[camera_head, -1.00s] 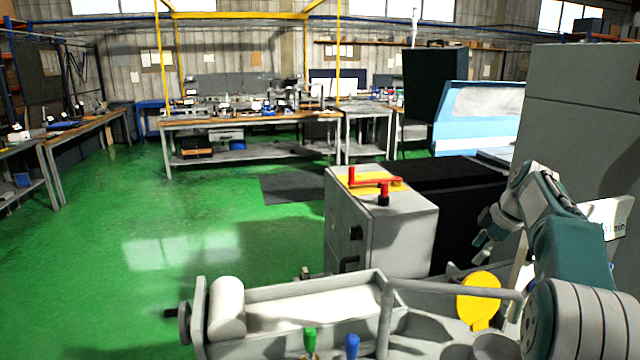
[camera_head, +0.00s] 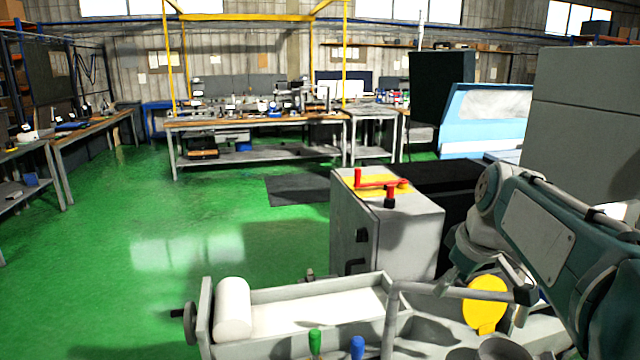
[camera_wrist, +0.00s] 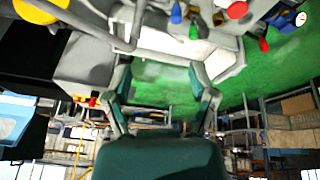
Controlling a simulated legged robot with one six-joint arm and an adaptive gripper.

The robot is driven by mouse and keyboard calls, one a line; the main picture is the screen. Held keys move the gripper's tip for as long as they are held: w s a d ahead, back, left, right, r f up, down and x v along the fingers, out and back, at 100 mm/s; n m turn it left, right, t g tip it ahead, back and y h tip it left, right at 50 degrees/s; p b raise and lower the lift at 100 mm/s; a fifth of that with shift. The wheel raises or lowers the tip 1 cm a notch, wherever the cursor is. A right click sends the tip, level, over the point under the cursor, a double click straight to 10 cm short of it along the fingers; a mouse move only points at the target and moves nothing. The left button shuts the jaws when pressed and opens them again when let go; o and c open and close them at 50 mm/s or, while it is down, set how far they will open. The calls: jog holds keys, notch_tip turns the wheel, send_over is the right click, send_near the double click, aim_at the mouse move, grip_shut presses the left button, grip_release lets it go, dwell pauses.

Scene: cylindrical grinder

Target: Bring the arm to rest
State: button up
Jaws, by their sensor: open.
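My arm comes in from the right in the head view, its teal link reaching left and up to a grey joint beside the grey cabinet. Below that joint hangs my gripper (camera_head: 488,285), over the right part of the trough cart, near its bar handle and the yellow disc. In the wrist view my gripper (camera_wrist: 160,68) has its two fingers spread wide apart, with nothing between them. The picture there is upside down, with the cart and green floor beyond the fingers. Whether a finger touches the handle cannot be told.
The trough cart (camera_head: 318,325) stands close in front, with a yellow disc (camera_head: 484,304) and green and blue handles. A grey cabinet (camera_head: 385,235) with a red lever (camera_head: 378,181) stands behind it. A tall grey housing (camera_head: 585,120) is at the right. Green floor at the left is clear.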

jog(key=s+a+f+m, duration=0.2)
jog(key=s+f, duration=0.1)
jog(key=s, duration=0.3)
jog(key=s+a+f+m+t, duration=0.1)
jog(key=s+a+f+m, duration=0.1)
jog(key=s, duration=0.5)
jog(key=s+a+f+m+h, duration=0.1)
jog(key=s+a+f+m, duration=0.1)
jog(key=s+f, duration=0.2)
jog(key=s, duration=0.2)
jog(key=shift+s+a+f+t, duration=0.2)
jog(key=shift+s+a+t, duration=0.05)
jog(key=shift+s+t, duration=0.15)
